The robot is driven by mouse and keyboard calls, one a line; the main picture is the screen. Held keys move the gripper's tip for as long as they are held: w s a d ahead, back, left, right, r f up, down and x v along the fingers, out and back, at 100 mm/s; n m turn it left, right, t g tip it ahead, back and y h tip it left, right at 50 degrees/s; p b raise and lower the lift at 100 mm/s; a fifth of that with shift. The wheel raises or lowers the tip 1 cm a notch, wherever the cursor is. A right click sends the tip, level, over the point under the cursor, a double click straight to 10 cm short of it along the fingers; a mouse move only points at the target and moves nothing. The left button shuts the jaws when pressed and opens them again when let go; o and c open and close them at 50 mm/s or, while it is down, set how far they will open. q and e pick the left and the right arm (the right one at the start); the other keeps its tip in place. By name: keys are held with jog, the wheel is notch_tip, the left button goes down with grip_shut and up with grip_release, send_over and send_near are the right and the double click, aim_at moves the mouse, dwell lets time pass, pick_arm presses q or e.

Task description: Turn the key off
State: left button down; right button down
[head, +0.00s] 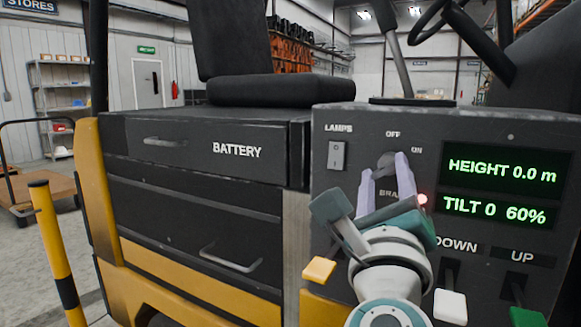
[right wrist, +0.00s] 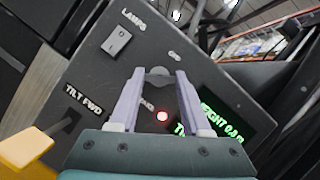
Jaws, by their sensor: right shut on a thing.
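The key (head: 387,162) is a small dark grey knob on the dark control panel (head: 355,122) of a forklift, just below the OFF label and left of the ON label. My right gripper (head: 384,172) is shut on the key, with its two pale lilac fingers on either side of it. The right wrist view also shows the key (right wrist: 158,76) between the fingertips. The fingers hide much of it, so I cannot tell which label it points to. A red light (head: 422,198) glows on the panel. My left gripper is not in view.
A lit green display (head: 500,170) reads HEIGHT 0.0 m and TILT 0 60%. A LAMPS switch (head: 337,155) sits left of the key. Levers with yellow (head: 319,269), white (head: 450,306) and green (head: 527,317) knobs stand close around my right gripper. A battery cover (head: 215,150) lies left.

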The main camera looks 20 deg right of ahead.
jog(key=n+y+p, duration=0.1)
jog(key=n+p, duration=0.2)
jog(key=p, duration=0.1)
jog(key=n+y+p, duration=0.1)
jog(key=n+p, duration=0.2)
jog(key=n, duration=0.1)
jog(key=r+n+y+p, duration=0.1)
jog(key=n+y+p, duration=0.1)
jog(key=n+p, duration=0.1)
jog(key=shift+s+n+g+p, duration=0.1)
jog(key=shift+n+g+p, duration=0.2)
jog(key=shift+p, duration=0.5)
jog(key=shift+f+n+g+p, duration=0.15)
jog(key=shift+n+g+p, duration=0.25)
jog(key=shift+n+p, duration=0.7)
jog(key=shift+f, duration=0.1)
jog(key=shift+c, duration=1.8)
grip_release()
jog(key=shift+s, duration=0.1)
jog(key=v, duration=0.9)
jog(key=shift+s, duration=0.4)
